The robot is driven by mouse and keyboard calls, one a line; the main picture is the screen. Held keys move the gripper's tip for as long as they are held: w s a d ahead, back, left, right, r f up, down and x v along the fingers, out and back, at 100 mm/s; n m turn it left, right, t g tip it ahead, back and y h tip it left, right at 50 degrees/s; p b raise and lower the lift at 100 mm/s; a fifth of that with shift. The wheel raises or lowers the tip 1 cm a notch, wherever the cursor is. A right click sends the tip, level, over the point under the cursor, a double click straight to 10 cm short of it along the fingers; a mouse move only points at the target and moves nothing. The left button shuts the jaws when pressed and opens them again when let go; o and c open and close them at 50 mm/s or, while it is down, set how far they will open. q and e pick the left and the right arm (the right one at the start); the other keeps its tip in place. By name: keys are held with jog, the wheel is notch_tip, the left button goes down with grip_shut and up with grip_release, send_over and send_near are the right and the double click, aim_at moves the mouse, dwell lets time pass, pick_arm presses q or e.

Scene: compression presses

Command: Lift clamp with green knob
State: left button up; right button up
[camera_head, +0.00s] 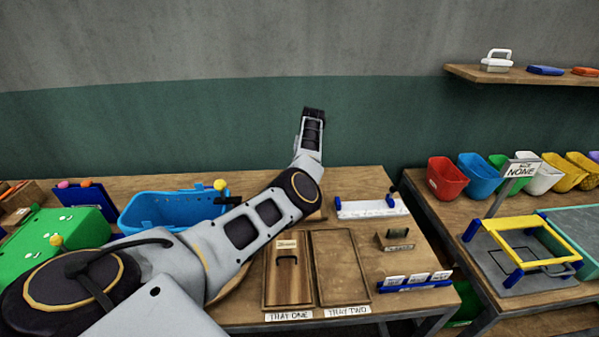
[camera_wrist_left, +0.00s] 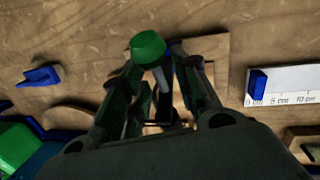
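The clamp's green knob (camera_wrist_left: 148,46) shows in the left wrist view, with a grey shaft below it. My left gripper (camera_wrist_left: 162,66) has its dark fingers drawn in closely around the shaft just below the knob. They look shut on the clamp, though the contact is partly in shadow. The clamp's lower part is hidden by the fingers and gripper body. A wooden board (camera_wrist_left: 214,47) lies behind the fingers. My right gripper is in neither view.
A white ruler block (camera_head: 370,208) lies to the right, also visible in the left wrist view (camera_wrist_left: 288,84). Wooden trays (camera_head: 340,262) lie toward the front. A blue bin (camera_head: 160,210) and a green box (camera_head: 60,236) stand left. Open tabletop lies behind the arm.

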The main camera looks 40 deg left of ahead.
pick_arm(q)
notch_tip(320, 180, up, 10)
jog(key=d, duration=0.1)
jog(key=shift+w+d+r, duration=0.15)
jog(key=shift+w+d, duration=0.2)
jog(key=shift+d, duration=0.05)
dwell(0.7)
